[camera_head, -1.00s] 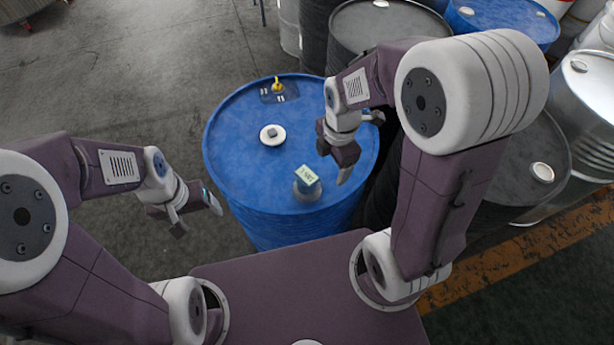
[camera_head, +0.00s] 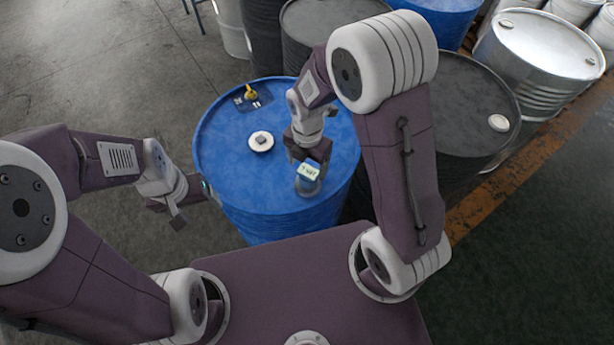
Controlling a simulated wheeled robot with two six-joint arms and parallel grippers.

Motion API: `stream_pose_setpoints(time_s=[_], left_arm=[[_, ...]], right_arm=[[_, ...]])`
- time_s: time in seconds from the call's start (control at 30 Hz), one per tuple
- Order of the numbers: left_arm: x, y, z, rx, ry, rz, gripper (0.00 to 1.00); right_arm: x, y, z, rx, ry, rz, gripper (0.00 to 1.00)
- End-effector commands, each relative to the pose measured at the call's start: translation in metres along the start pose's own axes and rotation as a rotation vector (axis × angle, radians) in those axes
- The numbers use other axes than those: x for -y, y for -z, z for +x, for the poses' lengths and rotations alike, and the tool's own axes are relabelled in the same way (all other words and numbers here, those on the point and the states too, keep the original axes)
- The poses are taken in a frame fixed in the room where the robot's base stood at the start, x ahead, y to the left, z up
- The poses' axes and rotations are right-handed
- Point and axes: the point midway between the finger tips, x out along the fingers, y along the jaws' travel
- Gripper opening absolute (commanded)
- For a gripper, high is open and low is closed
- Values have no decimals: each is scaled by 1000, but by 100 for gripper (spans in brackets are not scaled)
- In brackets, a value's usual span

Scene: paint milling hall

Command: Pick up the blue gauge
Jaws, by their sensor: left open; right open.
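A small block with a pale yellow-green label (camera_head: 309,171) stands on a grey round base (camera_head: 307,188) near the front of the blue drum top (camera_head: 225,165). It shows some blue and may be the blue gauge, but I cannot tell for sure. My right gripper (camera_head: 306,160) is open, pointing down just above and behind the block, and partly covers it. I cannot tell whether it touches. My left gripper (camera_head: 192,205) is open and empty, off the drum's left front edge.
A white disc with a grey knob (camera_head: 261,141) lies mid-drum. A dark plate with a yellow part (camera_head: 250,94) lies at the back. A black drum (camera_head: 465,110) stands right. Open floor (camera_head: 100,80) is left.

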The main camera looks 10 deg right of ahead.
Motion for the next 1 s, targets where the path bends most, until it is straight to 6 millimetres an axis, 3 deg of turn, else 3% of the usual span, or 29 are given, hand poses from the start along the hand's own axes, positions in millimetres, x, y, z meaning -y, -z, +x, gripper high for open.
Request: stream_pose_setpoints(time_s=[0.3,0.57,0.67,0.87,1.0], left_arm=[[0,1,-7,0,0,0,77],[0,1,-7,0,0,0,77],[0,1,-7,0,0,0,77],[0,1,-7,0,0,0,77],[0,1,-7,0,0,0,77]], right_arm=[[-2,-2,45,-2,4,1,77],[-2,-2,52,0,0,1,77],[-2,-2,52,0,0,1,54],[-2,-2,51,0,0,1,0],[-2,-2,51,0,-1,1,0]])
